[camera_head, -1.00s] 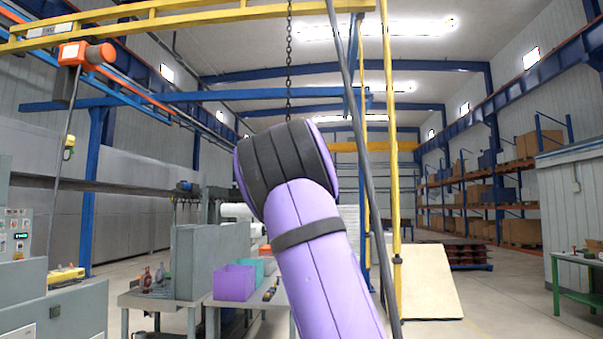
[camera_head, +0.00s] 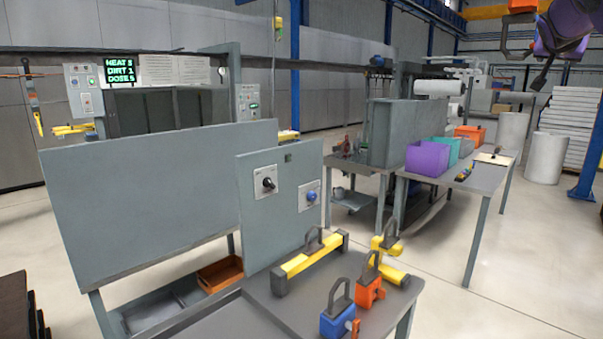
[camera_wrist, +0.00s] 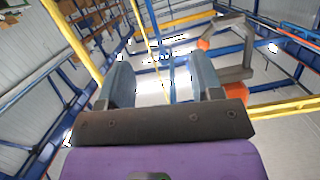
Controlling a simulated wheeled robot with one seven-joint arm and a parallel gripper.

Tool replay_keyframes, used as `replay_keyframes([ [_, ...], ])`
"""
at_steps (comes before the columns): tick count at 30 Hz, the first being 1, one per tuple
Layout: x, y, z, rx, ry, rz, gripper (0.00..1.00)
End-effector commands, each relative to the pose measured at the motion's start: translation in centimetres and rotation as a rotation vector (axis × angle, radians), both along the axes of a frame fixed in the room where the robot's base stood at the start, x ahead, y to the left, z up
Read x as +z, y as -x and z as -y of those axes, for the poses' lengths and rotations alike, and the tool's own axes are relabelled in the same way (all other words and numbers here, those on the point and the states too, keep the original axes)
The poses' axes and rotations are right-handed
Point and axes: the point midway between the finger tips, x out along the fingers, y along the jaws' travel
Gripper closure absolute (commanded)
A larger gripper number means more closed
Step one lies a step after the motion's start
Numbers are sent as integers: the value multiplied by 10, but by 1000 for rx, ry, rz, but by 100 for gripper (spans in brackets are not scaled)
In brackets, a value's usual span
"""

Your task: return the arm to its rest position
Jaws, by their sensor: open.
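In the wrist view, my gripper (camera_wrist: 162,78) is open, with its two grey fingers apart and nothing between them. It points up toward the hall's roof beams. In the head view, part of my purple arm (camera_head: 562,28) is raised at the top right corner, cut off by the frame edge. A grey C-shaped hook (camera_head: 505,40) with an orange part (camera_head: 522,6) shows just left of the arm there. In the wrist view, a grey hook (camera_wrist: 248,50) with an orange part (camera_wrist: 204,44) is right of and beyond the right finger, apparently apart from it.
A near bench (camera_head: 285,312) bears a yellow bar tool (camera_head: 310,262), a blue-based handled block (camera_head: 337,318) and an orange one (camera_head: 369,290). Behind stand grey panels (camera_head: 160,195) and a table (camera_head: 483,182) with a purple bin (camera_head: 428,158).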

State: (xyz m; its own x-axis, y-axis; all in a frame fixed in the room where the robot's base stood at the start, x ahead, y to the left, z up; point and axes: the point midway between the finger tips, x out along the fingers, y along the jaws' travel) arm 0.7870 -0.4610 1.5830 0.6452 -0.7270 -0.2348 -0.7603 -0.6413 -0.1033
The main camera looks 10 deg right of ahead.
Motion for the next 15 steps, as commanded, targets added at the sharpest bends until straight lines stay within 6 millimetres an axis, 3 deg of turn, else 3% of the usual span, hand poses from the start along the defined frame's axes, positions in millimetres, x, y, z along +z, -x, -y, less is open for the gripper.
replay_keyframes([
  [3,-42,27,-14,45,-144,-59,40],
  [8,-88,58,-56,141,-292,-153,40],
  [15,-135,116,-150,343,-428,-310,40],
])
